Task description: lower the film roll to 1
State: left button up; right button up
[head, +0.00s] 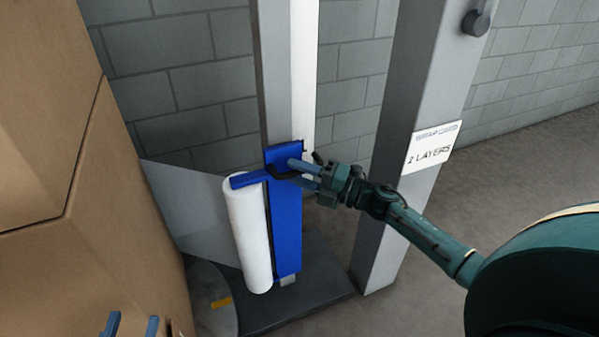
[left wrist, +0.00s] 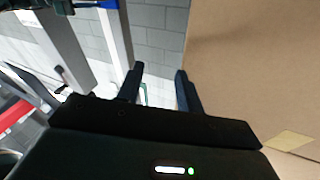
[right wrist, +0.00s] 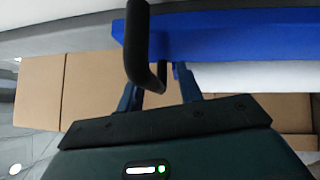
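The white film roll (head: 248,237) stands upright at the left side of a blue carriage (head: 288,225), low on a grey and white mast (head: 277,75). My right gripper (head: 303,172) is at the top of the carriage, by its black handle. In the right wrist view the black bent handle (right wrist: 137,45) reaches in between the spread fingers (right wrist: 157,88); I cannot tell whether they touch it. The blue carriage (right wrist: 230,35) and white roll (right wrist: 265,77) lie beyond. My left gripper (head: 132,325) is open and empty at the bottom left, near the boxes. No height mark "1" is readable.
Stacked cardboard boxes (head: 75,190) fill the left side. A grey post (head: 405,130) with a "2 LAYERS" sign (head: 432,147) stands right of the mast. A dark base (head: 300,290) lies underneath. A grey block wall (head: 180,75) is behind.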

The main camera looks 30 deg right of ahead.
jog(key=shift+d, duration=0.1)
jog(key=shift+s+d, duration=0.25)
jog(key=shift+s, duration=0.05)
pick_arm(q)
jog(key=shift+w+a+n+g+y+p, duration=0.15)
jog(key=shift+a+n+g+y+p, duration=0.25)
jog(key=shift+y+p, duration=0.4)
pick_arm(e)
jog(key=v, duration=1.2)
jog(key=shift+s+f, duration=0.1)
